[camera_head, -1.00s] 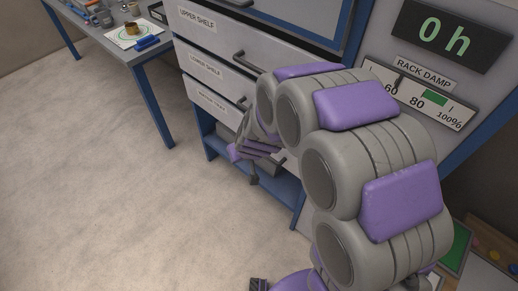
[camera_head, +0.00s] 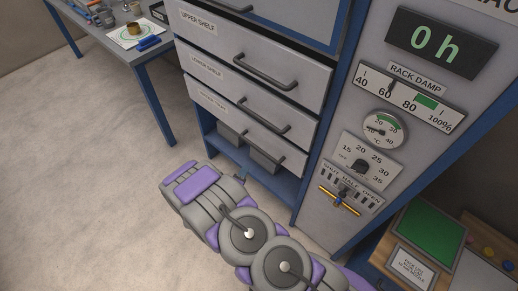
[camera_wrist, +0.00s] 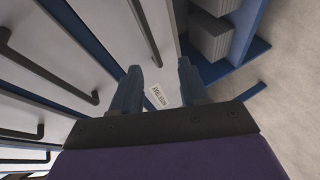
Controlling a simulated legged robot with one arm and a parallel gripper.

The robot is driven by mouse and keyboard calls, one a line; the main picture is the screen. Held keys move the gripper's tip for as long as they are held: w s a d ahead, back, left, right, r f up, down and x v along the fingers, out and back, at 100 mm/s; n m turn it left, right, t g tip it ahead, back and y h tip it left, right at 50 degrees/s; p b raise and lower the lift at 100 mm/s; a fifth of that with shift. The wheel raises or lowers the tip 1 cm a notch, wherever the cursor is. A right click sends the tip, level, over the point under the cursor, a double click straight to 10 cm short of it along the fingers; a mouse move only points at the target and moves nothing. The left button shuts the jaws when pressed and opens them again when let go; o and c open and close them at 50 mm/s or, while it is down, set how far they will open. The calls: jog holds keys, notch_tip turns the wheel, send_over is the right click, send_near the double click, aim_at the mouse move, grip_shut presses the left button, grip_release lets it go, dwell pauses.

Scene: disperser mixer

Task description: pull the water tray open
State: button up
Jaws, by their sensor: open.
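The water tray (camera_head: 225,118) is the lowest of the labelled drawers in the head view. In the head view my arm is low in front of the cabinet, and the fingers are mostly hidden.
The lower shelf (camera_head: 235,83) and upper shelf (camera_head: 255,50) drawers are above the tray. Grey boxes (camera_head: 264,162) stand on the blue open shelf below. A valve with a yellow handle (camera_head: 340,202) is on the right panel. The floor (camera_head: 90,190) at left is clear.

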aim_at(259, 150)
jog(key=shift+n+t, duration=0.7)
jog(key=shift+n, duration=0.2)
jog(key=shift+s+d+b+x, duration=0.1)
jog(key=shift+d+b+x, duration=0.3)
jog(key=shift+x, duration=2.35)
jog(key=shift+s+d+b+x, duration=0.15)
jog(key=shift+b+x, duration=0.45)
jog(key=shift+x, duration=2.1)
jog(key=shift+w+d+b+x, duration=0.1)
jog(key=shift+d+b+x, duration=0.35)
jog(key=shift+x, duration=2.3)
jog(key=shift+a, duration=0.1)
jog(key=shift+s, duration=0.1)
grip_shut()
